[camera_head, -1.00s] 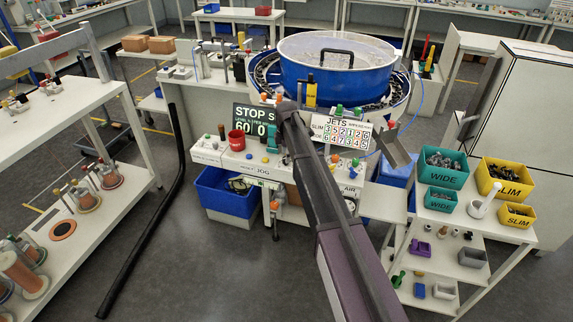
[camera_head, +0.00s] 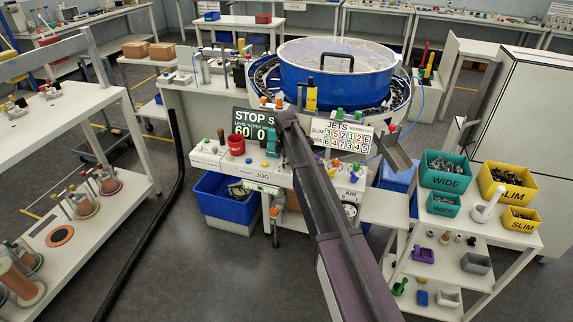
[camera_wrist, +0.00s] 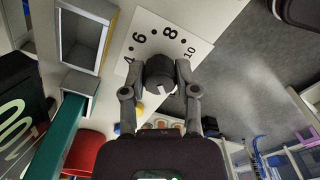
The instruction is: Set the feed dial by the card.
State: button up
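The feed dial (camera_wrist: 160,73) is a dark round knob with a white pointer mark, on a white scale plate (camera_wrist: 193,38) showing 4, 6, 8 and 10. In the wrist view my gripper (camera_wrist: 162,70) has one finger on each side of the knob, apparently touching it. In the head view my arm hides the gripper and dial. A white card (camera_head: 350,127) headed JETS, with rows for slim and another type and coloured number cells, stands right of my arm, partly covered. A dark screen (camera_head: 241,119) reads STOP and 60; its right part is hidden.
The blue feeder bowl (camera_head: 335,76) stands behind the panel. A metal chute (camera_head: 392,150) projects at right. Teal (camera_head: 445,169) and yellow (camera_head: 507,181) bins stand on the right cart. The floor in front is open.

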grip_shut()
